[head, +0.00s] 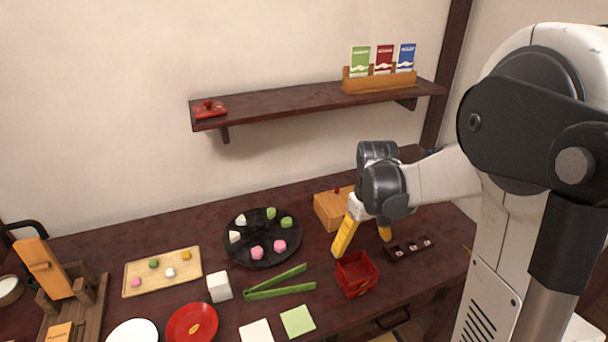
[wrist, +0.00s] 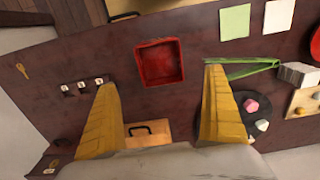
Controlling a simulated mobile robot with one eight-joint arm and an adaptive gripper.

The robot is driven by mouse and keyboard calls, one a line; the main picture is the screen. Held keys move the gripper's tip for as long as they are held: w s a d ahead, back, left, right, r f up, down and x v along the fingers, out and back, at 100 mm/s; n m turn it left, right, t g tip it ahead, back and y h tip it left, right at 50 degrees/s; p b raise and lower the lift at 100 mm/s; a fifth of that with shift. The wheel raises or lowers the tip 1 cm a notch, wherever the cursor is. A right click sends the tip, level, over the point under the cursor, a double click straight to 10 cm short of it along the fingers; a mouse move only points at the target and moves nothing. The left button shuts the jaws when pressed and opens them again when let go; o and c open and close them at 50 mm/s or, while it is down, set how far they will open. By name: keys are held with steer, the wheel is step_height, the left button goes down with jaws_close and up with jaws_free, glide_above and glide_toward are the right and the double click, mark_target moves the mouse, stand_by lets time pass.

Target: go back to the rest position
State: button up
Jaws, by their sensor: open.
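My gripper (head: 366,236) is open, with its two yellow fingers spread apart and nothing between them. It is above the right part of the dark red table (head: 215,269), over the area of the red square box (head: 357,274) and the wooden box with a small knob (head: 331,207). In the wrist view my gripper (wrist: 163,105) shows both fingers, with the open, empty-looking red box (wrist: 159,62) beyond them. The wooden box (wrist: 150,132) shows partly between the fingers in that view.
A black round plate (head: 262,262) holds several coloured sweets. A wall shelf (head: 280,102) carries a rack of packets (head: 379,84). Free table shows between them.

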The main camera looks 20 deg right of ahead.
steer(key=s+a+r+t, duration=0.7)
steer(key=s+a+r, duration=0.3)
steer(key=a+r, duration=0.2)
steer(key=shift+s+a, duration=0.4)
steer(key=shift+a, duration=0.35)
